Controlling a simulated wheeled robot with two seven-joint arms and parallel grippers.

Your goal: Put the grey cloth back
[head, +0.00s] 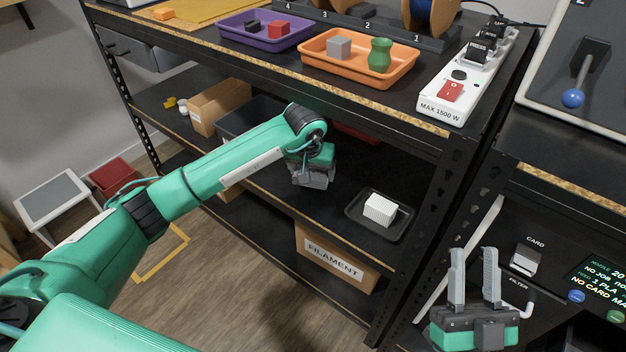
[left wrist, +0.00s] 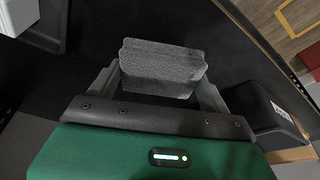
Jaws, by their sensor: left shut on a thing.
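The grey cloth (left wrist: 162,68) shows in the left wrist view as a folded, fuzzy block between the two fingers of my left gripper (head: 311,181). That gripper is shut on it and is over the middle shelf (head: 345,178) of the black rack in the head view. In the head view the cloth is hard to tell apart from the grey fingers. I cannot tell whether it touches the shelf. My right gripper (head: 474,252) is open and empty at the lower right, fingers pointing up, in front of the machine panel.
A black tray (head: 354,213) with a white ribbed block (head: 380,209) lies right of my left gripper. A cardboard box (head: 219,104) stands left on the shelf. Above are a purple tray (head: 238,39), an orange tray (head: 342,70) and a power strip (head: 440,103). A filament box (head: 334,258) stands below.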

